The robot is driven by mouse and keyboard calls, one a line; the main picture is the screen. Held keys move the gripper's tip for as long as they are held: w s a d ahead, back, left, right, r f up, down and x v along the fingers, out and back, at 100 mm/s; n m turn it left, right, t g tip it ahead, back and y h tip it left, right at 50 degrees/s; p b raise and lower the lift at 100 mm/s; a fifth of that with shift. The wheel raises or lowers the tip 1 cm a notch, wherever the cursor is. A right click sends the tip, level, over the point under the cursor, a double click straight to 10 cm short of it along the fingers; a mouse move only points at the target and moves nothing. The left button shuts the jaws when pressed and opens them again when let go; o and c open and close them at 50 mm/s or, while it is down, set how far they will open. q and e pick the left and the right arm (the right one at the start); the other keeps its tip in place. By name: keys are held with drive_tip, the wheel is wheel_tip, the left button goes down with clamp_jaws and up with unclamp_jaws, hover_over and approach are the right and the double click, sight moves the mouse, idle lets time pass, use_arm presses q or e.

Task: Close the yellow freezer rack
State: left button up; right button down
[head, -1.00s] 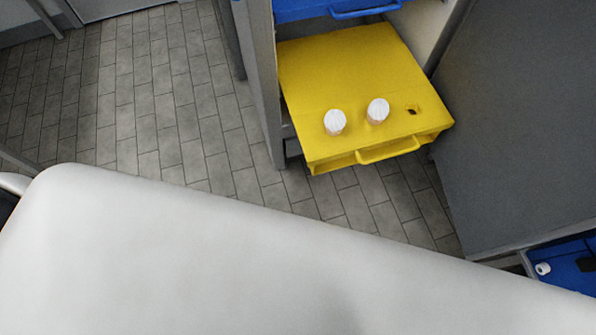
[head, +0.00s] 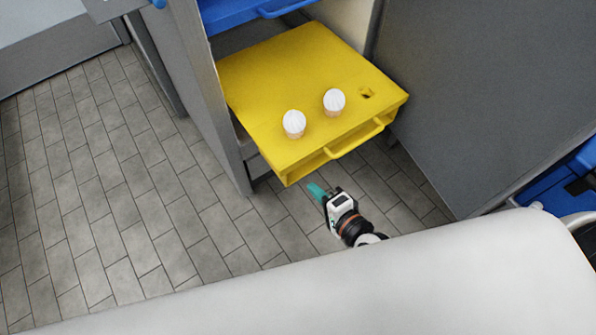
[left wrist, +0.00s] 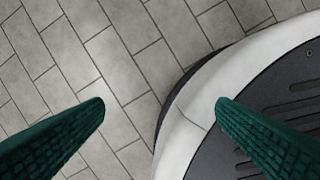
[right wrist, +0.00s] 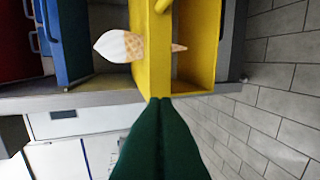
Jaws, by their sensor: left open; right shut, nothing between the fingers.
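The yellow freezer rack (head: 270,75) sticks out of the grey cabinet in the head view, its handle (head: 355,140) along the front. Two white-topped cones (head: 294,124) (head: 334,102) stand in its top beside an empty hole (head: 366,92). My right gripper (head: 314,189) is shut and empty, low in front of the rack's front left corner. In the right wrist view its closed fingertips (right wrist: 160,101) appear close to the yellow rack (right wrist: 150,70); I cannot tell if they touch. My left gripper (left wrist: 160,104) is open and empty above the floor in the left wrist view.
A blue rack (head: 245,10) sits above the yellow one. A grey panel (head: 480,90) stands right of the rack. Tiled floor (head: 130,200) lies open to the left. A blue container (head: 560,180) is at the right edge.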

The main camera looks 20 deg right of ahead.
sight(293, 165)
use_arm(q)
drive_tip(key=shift+w+r, duration=0.45)
drive_tip(key=shift+w, duration=0.15)
use_arm(e)
drive_tip(key=x, duration=0.5)
drive_tip(key=r+x, duration=0.1)
drive_tip(key=x, duration=0.1)
drive_tip(key=shift+w+a, duration=0.1)
drive_tip(key=shift+w, duration=0.2)
drive_tip(key=shift+w, duration=0.1)
